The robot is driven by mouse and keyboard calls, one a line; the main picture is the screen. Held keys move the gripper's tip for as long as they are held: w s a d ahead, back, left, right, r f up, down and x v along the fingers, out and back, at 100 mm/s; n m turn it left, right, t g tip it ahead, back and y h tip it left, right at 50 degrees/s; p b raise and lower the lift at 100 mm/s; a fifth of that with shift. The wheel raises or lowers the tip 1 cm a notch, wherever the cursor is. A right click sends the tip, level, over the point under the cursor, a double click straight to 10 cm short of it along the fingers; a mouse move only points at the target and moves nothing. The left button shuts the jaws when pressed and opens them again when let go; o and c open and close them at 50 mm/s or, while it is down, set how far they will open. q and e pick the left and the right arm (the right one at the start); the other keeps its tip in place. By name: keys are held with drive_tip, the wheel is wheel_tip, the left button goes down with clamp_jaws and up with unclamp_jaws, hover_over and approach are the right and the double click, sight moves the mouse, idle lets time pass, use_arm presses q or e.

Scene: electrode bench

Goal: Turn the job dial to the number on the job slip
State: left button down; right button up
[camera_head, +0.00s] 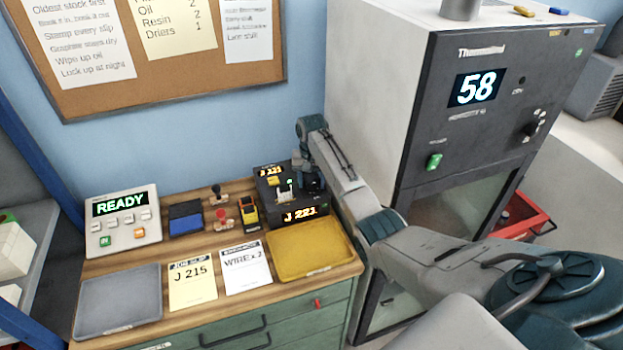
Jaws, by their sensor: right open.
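The yellow job slip (192,286) lies on the wooden bench top and reads J 215. The dark job dial box (268,190) stands at the back right of the bench. Its front display (300,214) reads J 221, and a smaller display on its top reads J 221 too. My right gripper (308,184) is over the right part of the box, open. The arm and gripper cover part of the box there, and I cannot tell whether the fingers touch the dial. My left gripper is not in view.
A READY console (124,236), blue pad (186,218), stamps and a yellow-black device (247,212) stand left of the box. A grey tray (118,296), white card (246,268) and yellow tray (303,257) lie in front. A tall cabinet (375,110) showing 58 stands close right.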

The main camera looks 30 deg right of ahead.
drive_tip(key=c, duration=1)
drive_tip(key=shift+o, duration=0.2)
drive_tip(key=shift+w+n, duration=0.1)
drive_tip(key=shift+n, duration=0.2)
drive_tip(key=n, duration=0.5)
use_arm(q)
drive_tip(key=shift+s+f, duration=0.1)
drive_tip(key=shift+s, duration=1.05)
use_arm(e)
drive_tip(key=n, duration=0.6)
drive_tip(key=o, duration=1)
drive_tip(key=shift+c, duration=0.2)
